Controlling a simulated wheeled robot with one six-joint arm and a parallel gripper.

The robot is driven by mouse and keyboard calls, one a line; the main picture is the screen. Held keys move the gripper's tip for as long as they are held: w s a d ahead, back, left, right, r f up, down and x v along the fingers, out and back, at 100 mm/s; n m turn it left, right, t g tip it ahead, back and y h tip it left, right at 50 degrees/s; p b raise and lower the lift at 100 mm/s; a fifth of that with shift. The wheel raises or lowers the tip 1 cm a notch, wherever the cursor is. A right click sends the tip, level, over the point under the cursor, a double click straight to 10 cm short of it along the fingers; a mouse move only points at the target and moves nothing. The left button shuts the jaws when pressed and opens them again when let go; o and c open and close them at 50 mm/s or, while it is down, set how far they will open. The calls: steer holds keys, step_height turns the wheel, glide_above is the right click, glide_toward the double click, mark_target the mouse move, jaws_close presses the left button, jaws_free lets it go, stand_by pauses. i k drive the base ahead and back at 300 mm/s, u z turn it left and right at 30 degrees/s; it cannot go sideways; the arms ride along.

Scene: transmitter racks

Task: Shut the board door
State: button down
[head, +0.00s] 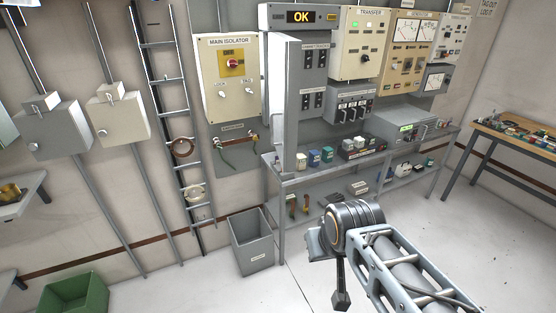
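The grey breaker board (314,75) hangs on the back wall under the lit OK sign, with several dark breakers in labelled rows. Its grey door (291,120) stands open at the board's left side, swung out toward me and seen nearly edge-on. The door's lower end is just above the bench. My arm crosses the lower right, in front of the bench and apart from the door. A dark, narrow end part, seemingly my gripper (342,299), hangs down over the floor. Its fingers are too small and dark to read. Nothing visible is held.
The grey bench (285,180) below the board carries small coloured boxes and a grey instrument (408,130). A grey bin (252,241) stands on the floor left of the bench. The main isolator (228,78) is left of the door. Floor around my arm is clear.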

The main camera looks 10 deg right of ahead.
mark_target(285, 51)
steer(key=u, duration=0.6)
steer(key=i, duration=0.55)
steer(key=u, duration=0.65)
steer(key=i, duration=0.75)
steer(key=z, duration=0.15)
